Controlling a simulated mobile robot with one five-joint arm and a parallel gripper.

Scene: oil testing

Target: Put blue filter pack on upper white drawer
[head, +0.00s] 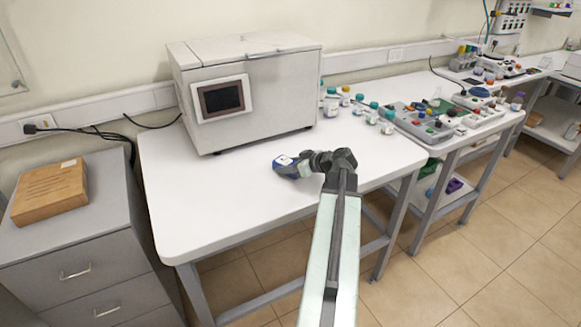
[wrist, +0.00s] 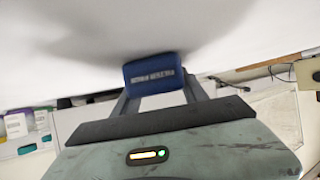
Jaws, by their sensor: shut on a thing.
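The blue filter pack (head: 284,161) is at the end of my arm, over the white table (head: 205,215) in the head view. It also shows in the wrist view (wrist: 152,71), a blue block with a printed label between the fingers. My gripper (head: 301,163) is shut on it; it also shows in the wrist view (wrist: 158,97). I cannot tell whether the pack touches the tabletop. A grey drawer cabinet (head: 75,240) with metal handles stands left of the table. I see no drawer that is clearly white.
A grey-white machine with a screen (head: 245,90) stands at the back of the table. Several bottles with coloured caps (head: 372,112) stand right of it. A wooden box (head: 48,190) lies on the cabinet. The table's front left is clear.

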